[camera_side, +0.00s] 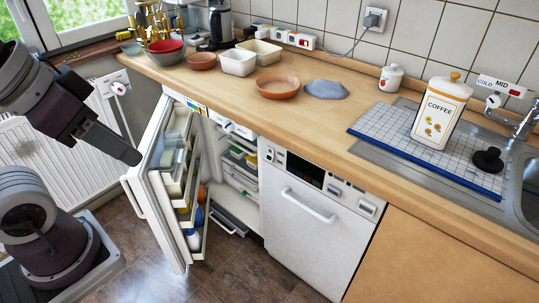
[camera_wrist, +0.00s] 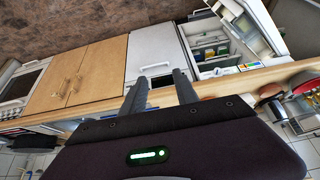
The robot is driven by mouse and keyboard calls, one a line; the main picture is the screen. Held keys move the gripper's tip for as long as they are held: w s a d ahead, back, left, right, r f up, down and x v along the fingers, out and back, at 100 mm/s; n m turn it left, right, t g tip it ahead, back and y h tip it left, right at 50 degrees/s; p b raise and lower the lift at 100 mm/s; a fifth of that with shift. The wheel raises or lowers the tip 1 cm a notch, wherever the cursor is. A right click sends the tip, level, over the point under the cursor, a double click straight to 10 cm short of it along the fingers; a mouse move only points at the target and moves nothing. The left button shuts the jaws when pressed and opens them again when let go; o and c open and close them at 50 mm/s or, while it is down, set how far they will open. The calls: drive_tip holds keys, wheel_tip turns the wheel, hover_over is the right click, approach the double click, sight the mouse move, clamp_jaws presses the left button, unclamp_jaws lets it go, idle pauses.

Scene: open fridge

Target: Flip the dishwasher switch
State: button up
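The white dishwasher (camera_side: 305,235) stands under the counter, its door shut. Its control panel has a dark display (camera_side: 305,170), a small black-and-white switch-like part (camera_side: 269,154) at the left end and light-coloured controls (camera_side: 367,208) to the right. The switch's setting is too small to tell. The dishwasher front also shows in the wrist view (camera_wrist: 155,47), upside down. My gripper (camera_side: 133,158) is at the left, by the open fridge door and away from the dishwasher. In the wrist view my gripper (camera_wrist: 160,75) has its two fingers apart with nothing between them.
The open fridge door (camera_side: 160,195), with loaded shelves, stands between my gripper and the dishwasher. The wooden counter (camera_side: 225,95) holds bowls, a coffee canister (camera_side: 440,112) and a blue-edged drying mat (camera_side: 385,130). A radiator (camera_side: 50,165) is at the left. Floor before the dishwasher is clear.

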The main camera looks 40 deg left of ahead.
drive_tip(key=shift+w, duration=0.25)
drive_tip(key=c, duration=0.3)
drive_tip(key=w+a+n, duration=0.1)
drive_tip(key=w, duration=0.3)
drive_tip(key=w+a+f+n, duration=0.1)
drive_tip(key=w, duration=0.3)
drive_tip(key=w+a+f+n+t+y, duration=0.1)
drive_tip(key=w, duration=0.3)
clamp_jaws()
drive_tip(key=w+a+f+n+t, duration=0.1)
drive_tip(key=w+a+f+n, duration=0.1)
drive_tip(key=w+f, duration=0.3)
drive_tip(key=w+a+f+n+t, duration=0.1)
drive_tip(key=w+a+f+n, duration=0.15)
drive_tip(key=w, duration=0.55)
drive_tip(key=w+a+f+n+t, duration=0.1)
drive_tip(key=w+f+n, duration=0.15)
drive_tip(key=f, duration=0.25)
drive_tip(key=w+f+n+t, duration=0.1)
drive_tip(key=w+f, duration=0.2)
drive_tip(key=f, duration=0.3)
wheel_tip(320, 180, down, 11)
drive_tip(key=s+n+t+h, duration=0.1)
drive_tip(key=s+n+t, duration=0.1)
drive_tip(key=n, duration=0.5)
drive_tip(key=shift+a+t, duration=0.3)
drive_tip(key=shift+a, duration=0.15)
